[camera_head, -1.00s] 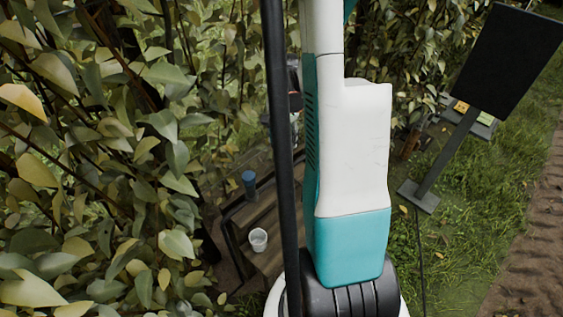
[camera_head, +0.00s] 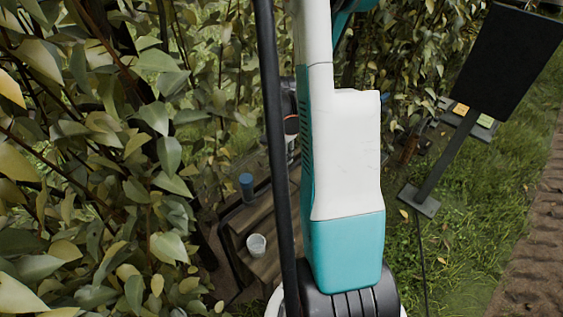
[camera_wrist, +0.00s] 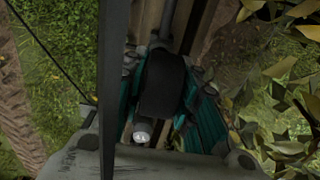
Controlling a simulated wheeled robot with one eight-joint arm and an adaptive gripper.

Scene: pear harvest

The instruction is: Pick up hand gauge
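I cannot clearly make out the hand gauge in either view. In the wrist view, a dark rounded piece (camera_wrist: 160,85) fills the middle above wooden planks, with teal sides around it. A small pale round-ended thing (camera_wrist: 142,132) shows below it, and I cannot tell what it is. My gripper's fingertips are not distinct in the dark wrist view, so its opening and any contact are unclear. In the head view, my white and teal arm and a black pole hide much of the wooden table (camera_head: 262,222).
A blue cylindrical container (camera_head: 246,185) and a white cup (camera_head: 256,245) stand on the table, left of my arm. Dense foliage (camera_head: 110,150) crowds the left. A black panel on a post (camera_head: 508,70) stands at the right, with grass (camera_head: 460,200) around it.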

